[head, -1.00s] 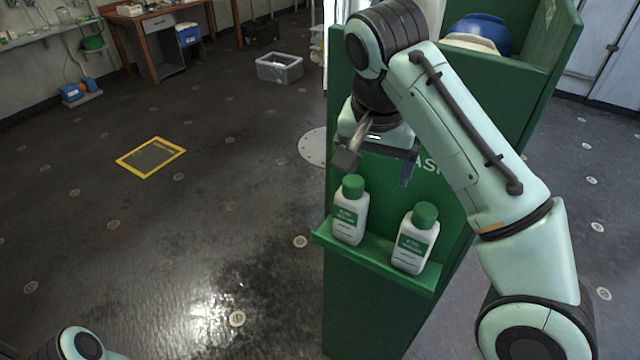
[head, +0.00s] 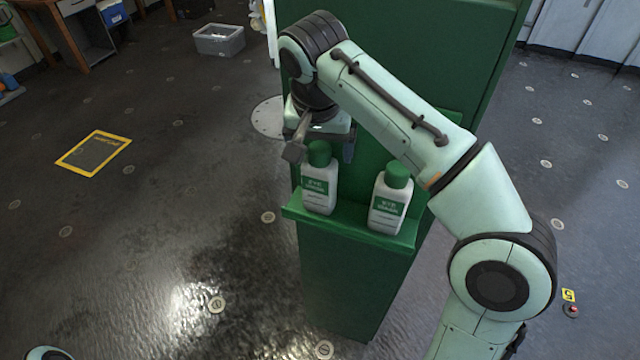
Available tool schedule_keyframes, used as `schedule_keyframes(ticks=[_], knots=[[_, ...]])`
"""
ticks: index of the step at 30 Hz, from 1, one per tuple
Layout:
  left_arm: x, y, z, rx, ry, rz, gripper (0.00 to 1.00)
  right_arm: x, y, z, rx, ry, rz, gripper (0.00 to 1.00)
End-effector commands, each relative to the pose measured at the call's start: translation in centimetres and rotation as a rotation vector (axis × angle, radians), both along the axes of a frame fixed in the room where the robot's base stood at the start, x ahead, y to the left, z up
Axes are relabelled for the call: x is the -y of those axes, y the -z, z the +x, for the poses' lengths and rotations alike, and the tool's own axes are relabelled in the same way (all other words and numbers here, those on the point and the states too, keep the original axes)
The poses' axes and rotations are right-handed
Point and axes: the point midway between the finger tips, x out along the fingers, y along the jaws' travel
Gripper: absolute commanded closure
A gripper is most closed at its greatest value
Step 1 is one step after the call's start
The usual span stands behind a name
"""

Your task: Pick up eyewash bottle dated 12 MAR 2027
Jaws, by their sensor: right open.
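Two white eyewash bottles with green caps and green labels stand upright on the small green shelf (head: 350,228) of a cabinet. They are the left bottle (head: 319,190) and the right bottle (head: 388,208). The dates on their labels are too small to read. My right gripper (head: 320,153) is open, with its fingers on either side of the left bottle's cap in the picture. I cannot tell whether either finger touches it. The right bottle stands apart, to the right of the gripper. My left gripper is out of view.
The green cabinet (head: 345,285) rises behind the shelf, close to my right gripper. A clear grey bin (head: 219,41) and a yellow-framed floor plate (head: 94,153) lie further back on the left. The floor left of the cabinet is mostly open.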

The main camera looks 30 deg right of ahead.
Motion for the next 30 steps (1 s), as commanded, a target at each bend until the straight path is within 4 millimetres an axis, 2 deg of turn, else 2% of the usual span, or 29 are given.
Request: schedule_keyframes(ticks=[3,8,17,18,20,25,26,30], knots=[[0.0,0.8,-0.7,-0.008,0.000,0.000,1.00,0.1,2.1,0.2,-0.006,0.001,-0.001,0.11],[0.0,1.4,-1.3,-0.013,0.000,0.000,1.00,0.4,4.1,0.7,-0.004,0.002,0.000,0.11],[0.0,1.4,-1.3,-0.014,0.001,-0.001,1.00,0.5,4.5,0.9,-0.001,0.000,0.000,0.11],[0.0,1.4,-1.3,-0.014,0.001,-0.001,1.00,0.5,4.5,0.9,-0.001,0.000,0.000,0.18],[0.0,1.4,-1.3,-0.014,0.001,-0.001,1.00,0.5,4.5,0.9,-0.001,0.000,0.000,0.37],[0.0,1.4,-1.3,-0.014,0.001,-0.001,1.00,0.5,4.5,0.9,-0.001,0.000,0.000,0.93],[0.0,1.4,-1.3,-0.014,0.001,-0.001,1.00,0.5,4.4,0.9,0.002,0.001,0.000,0.97],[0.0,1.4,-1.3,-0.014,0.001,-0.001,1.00,0.5,4.4,0.9,0.002,0.001,0.000,0.98]])
